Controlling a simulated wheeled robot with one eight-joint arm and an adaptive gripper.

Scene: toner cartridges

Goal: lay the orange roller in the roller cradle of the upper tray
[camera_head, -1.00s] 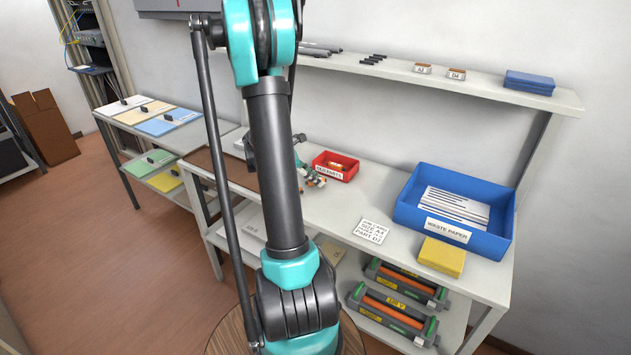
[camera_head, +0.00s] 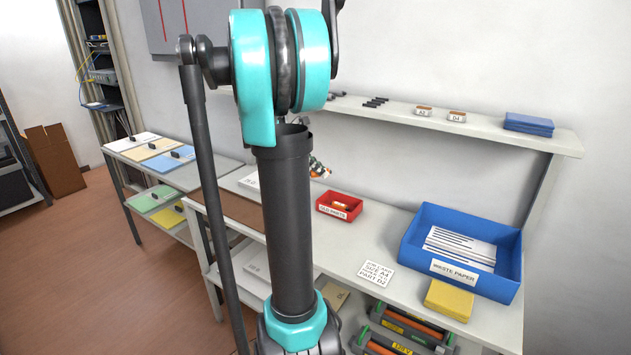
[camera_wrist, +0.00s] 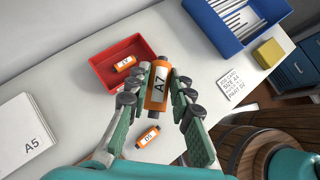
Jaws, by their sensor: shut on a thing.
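My gripper (camera_wrist: 160,92) is shut on an orange cylinder (camera_wrist: 157,104) with dark ends and a white label that seems to read A7. It holds it above the bench, beside the red bin. In the head view my gripper (camera_head: 318,168) shows small and partly hidden behind my arm, raised above the bench. Another labelled orange cylinder (camera_wrist: 124,65) lies in the red bin (camera_wrist: 97,64), and one more (camera_wrist: 147,137) lies on the bench. Two dark trays (camera_head: 416,324) with green parts and long orange bars sit below the bench top, cut off by the frame's bottom edge. Their cradles cannot be made out.
A blue waste paper box (camera_head: 505,282) and a yellow block (camera_head: 449,299) stand at the bench's right. A job card (camera_head: 376,273) lies left of them. A high shelf (camera_head: 480,131) runs along the wall. The bench between red bin and card is clear.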

